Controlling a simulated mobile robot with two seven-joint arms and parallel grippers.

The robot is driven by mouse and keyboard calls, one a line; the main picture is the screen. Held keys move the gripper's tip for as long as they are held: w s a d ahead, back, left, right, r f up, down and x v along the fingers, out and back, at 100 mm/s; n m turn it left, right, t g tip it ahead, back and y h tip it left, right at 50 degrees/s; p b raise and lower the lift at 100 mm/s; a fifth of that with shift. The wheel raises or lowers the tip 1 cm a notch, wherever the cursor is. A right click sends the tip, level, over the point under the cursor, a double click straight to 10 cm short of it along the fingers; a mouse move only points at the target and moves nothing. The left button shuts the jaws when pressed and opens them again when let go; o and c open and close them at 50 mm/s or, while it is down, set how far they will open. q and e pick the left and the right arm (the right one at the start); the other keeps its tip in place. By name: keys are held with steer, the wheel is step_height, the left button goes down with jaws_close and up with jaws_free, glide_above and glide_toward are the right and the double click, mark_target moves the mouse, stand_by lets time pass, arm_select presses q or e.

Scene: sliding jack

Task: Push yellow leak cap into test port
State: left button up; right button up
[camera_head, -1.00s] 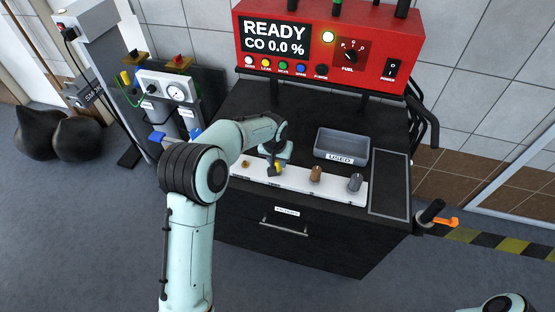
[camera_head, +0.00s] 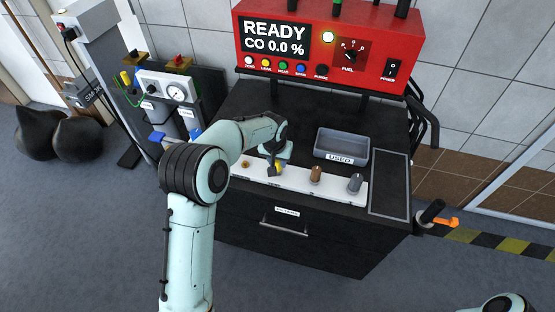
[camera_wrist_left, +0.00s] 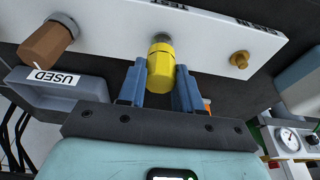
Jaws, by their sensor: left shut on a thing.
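The yellow leak cap (camera_wrist_left: 160,68) sits between the two blue fingers of my left gripper (camera_wrist_left: 158,86), which is shut on it. In the left wrist view the cap's far end is at a grey metal fitting (camera_wrist_left: 172,37) on the white strip (camera_wrist_left: 205,42). I cannot tell how deep it sits there. In the head view my left gripper (camera_head: 277,168) is over the strip at the front of the black cabinet, and the cap (camera_head: 279,170) shows only in part. Upside-down lettering that seems to read TEST is on the strip near the cap. My right gripper is out of view.
A brass fitting (camera_head: 246,162), a brown knob-like cap (camera_head: 315,174) and a grey one (camera_head: 355,182) stand along the same strip. A grey tray marked USED (camera_head: 342,145) lies behind them. A red analyser (camera_head: 325,45) reading READY stands at the back.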

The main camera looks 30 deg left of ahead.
arm_select(q)
steer(key=shift+f+b, duration=0.4)
steer(key=shift+f, duration=0.55)
steer(key=o, duration=1.1)
steer(key=shift+o, duration=0.2)
steer(key=v, duration=1.3)
steer(key=shift+r, duration=0.15)
